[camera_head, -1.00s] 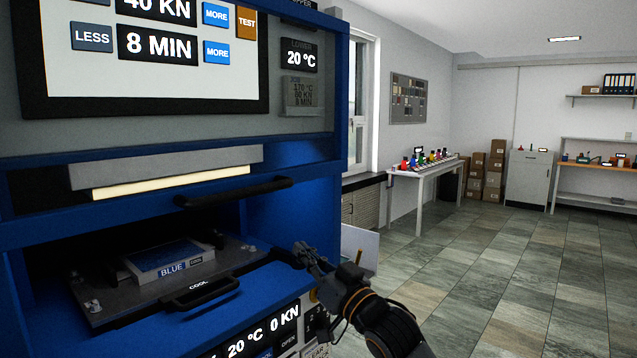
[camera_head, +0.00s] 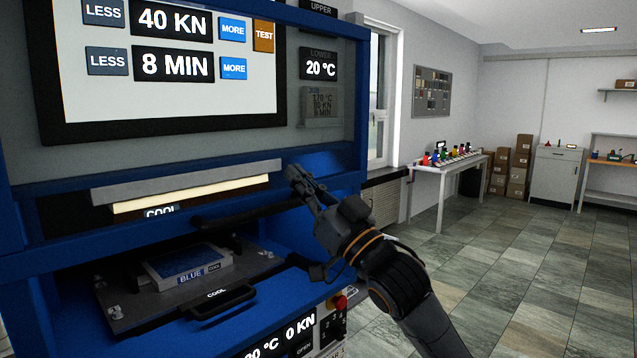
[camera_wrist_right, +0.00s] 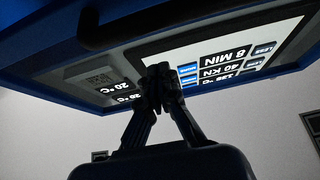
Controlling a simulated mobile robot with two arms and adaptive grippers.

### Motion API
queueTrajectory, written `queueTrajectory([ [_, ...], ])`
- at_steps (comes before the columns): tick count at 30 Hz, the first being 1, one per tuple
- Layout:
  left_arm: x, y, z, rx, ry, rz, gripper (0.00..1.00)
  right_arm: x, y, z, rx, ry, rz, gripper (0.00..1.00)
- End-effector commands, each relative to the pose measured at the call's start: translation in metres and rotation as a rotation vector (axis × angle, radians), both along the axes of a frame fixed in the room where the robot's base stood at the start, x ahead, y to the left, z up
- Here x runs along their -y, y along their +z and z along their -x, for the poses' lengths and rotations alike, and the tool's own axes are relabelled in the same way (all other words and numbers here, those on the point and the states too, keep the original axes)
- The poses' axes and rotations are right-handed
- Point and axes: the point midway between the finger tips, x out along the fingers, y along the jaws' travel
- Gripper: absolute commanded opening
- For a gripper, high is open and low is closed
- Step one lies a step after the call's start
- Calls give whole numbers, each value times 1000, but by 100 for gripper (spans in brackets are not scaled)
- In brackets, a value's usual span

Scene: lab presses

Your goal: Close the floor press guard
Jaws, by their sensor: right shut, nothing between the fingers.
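The floor press guard is a clear panel in a blue frame (camera_head: 330,163), raised in front of the press's screen, with the press opening uncovered below. Its black bar handle (camera_head: 245,212) runs along the lower edge. My right gripper (camera_head: 294,174) is shut and empty, beside the right end of the handle. I cannot tell in the head view whether it touches the frame. In the right wrist view, the shut fingertips (camera_wrist_right: 160,74) point up toward the frame, and the dark handle (camera_wrist_right: 140,24) lies beyond them. My left gripper is not in view.
Inside the opening, a tray with a black handle (camera_head: 222,301) holds a mould labelled BLUE (camera_head: 190,279). A control panel with a red button (camera_head: 340,301) sits below. A side table (camera_head: 447,170) with coloured items stands beyond. The tiled floor to the right is clear.

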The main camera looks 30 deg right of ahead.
Motion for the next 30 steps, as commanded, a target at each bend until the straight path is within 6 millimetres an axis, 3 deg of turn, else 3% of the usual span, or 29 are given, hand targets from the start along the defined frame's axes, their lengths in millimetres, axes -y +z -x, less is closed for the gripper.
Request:
queueTrajectory([
  [1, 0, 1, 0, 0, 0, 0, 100, -1, -13, -2, -13, 0, 0, 0],
  [8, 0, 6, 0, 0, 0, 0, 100, -2, -35, -5, -9, 0, -1, 0],
  [22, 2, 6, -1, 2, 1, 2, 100, -2, -41, -5, -6, 0, 0, 0],
  [26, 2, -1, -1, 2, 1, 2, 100, -2, -50, -6, -8, 0, -1, 0],
  [30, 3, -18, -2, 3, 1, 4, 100, -2, -77, -6, -13, 1, -1, 0],
])
